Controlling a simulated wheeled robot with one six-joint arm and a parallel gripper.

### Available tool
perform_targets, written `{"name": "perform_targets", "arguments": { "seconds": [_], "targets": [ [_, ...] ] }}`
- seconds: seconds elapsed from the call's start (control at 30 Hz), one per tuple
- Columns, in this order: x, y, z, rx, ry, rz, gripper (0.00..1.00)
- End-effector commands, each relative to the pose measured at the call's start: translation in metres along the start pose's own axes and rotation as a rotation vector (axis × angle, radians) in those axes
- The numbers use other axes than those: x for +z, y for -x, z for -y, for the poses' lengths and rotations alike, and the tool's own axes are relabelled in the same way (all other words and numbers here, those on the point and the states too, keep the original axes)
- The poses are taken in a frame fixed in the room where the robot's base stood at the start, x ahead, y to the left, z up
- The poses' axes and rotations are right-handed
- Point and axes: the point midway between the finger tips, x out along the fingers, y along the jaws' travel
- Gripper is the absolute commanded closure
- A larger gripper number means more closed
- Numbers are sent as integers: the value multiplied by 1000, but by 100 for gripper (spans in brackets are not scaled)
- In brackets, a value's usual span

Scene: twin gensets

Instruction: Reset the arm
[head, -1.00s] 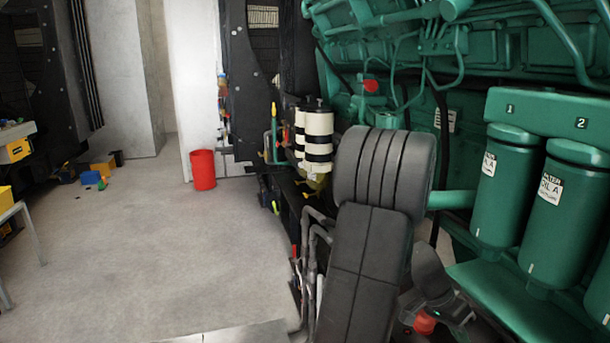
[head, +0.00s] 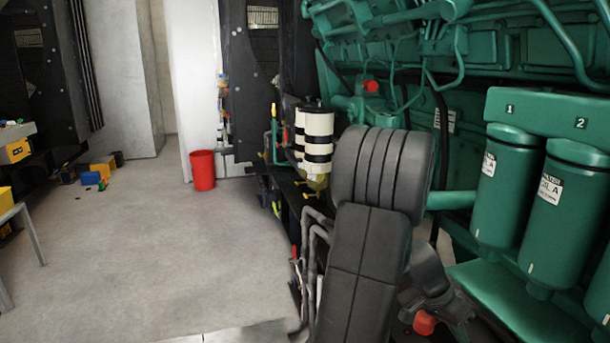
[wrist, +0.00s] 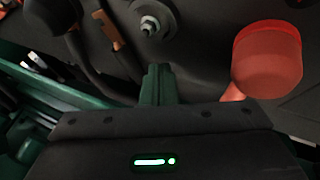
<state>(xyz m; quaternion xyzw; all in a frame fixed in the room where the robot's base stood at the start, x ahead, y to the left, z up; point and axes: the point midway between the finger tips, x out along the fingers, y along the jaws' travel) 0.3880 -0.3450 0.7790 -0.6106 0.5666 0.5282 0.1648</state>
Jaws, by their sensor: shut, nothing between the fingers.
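My gripper (wrist: 158,85) shows in the wrist view, with its fingers together at the centre and nothing between them. A lit green strip glows on its dark body below. A red rounded cap (wrist: 267,60) is to the right of the fingers, apart from them. A bolt with a nut (wrist: 150,25) is on the dark surface beyond the fingertips. In the head view my dark grey arm stands folded in front of the green engine (head: 520,110), and I cannot make out the fingers there.
Green oil filters (head: 505,185) stand close to the right of my arm. Black-and-white canisters (head: 318,140) and grey pipes (head: 318,240) are to its left. A red bin (head: 203,170) stands on the open floor (head: 150,250). A table (head: 22,225) is at the left edge.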

Motion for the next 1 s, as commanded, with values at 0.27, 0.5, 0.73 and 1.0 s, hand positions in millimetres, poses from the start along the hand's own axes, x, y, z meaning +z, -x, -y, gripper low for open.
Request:
{"name": "perform_targets", "arguments": {
  "seconds": [0.27,0.5,0.73,1.0],
  "targets": [
    [-1,56,1,-5,1,-4,100],
    [2,104,-2,-5,2,-3,100],
    [2,52,0,4,1,4,100],
    [1,2,0,2,1,4,100]
  ]
}}
